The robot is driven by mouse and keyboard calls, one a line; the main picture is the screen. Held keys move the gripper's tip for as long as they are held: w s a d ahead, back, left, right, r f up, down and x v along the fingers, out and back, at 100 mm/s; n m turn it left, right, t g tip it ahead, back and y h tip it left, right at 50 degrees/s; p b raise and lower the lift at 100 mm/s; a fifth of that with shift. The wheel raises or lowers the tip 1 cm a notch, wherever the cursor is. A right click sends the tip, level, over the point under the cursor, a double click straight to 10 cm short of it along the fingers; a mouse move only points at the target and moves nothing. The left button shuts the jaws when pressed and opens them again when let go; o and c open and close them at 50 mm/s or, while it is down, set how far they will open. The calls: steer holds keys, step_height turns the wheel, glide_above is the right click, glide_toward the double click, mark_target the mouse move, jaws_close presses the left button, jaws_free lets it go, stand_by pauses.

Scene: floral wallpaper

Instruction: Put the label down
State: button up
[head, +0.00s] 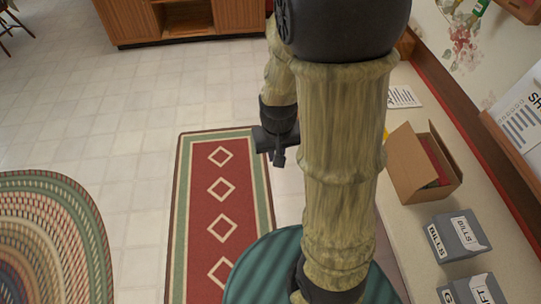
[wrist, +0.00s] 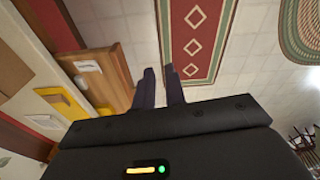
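A white printed sheet (head: 403,97), which may be the label, lies flat on the counter in the head view, right of my arm. A small white piece (wrist: 88,66) lies on a brown wooden surface in the wrist view; I cannot tell if it is the label. My gripper (head: 278,152) hangs over the floor, left of the counter and apart from the sheet. In the wrist view its two dark fingers (wrist: 160,86) stand a little apart, with floor showing between them. I see nothing held between them.
A sign (head: 522,118) leans at the wall. A red runner rug (head: 222,220) and a round braided rug (head: 50,240) lie on the tiled floor. A wooden cabinet (head: 185,20) stands behind.

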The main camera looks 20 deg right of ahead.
steer(key=shift+n+t, duration=0.6)
steer(key=s+a+r, duration=0.1)
steer(key=r, duration=0.1)
steer(key=s+a+r, duration=0.2)
steer(key=shift+s, duration=0.25)
jaws_close()
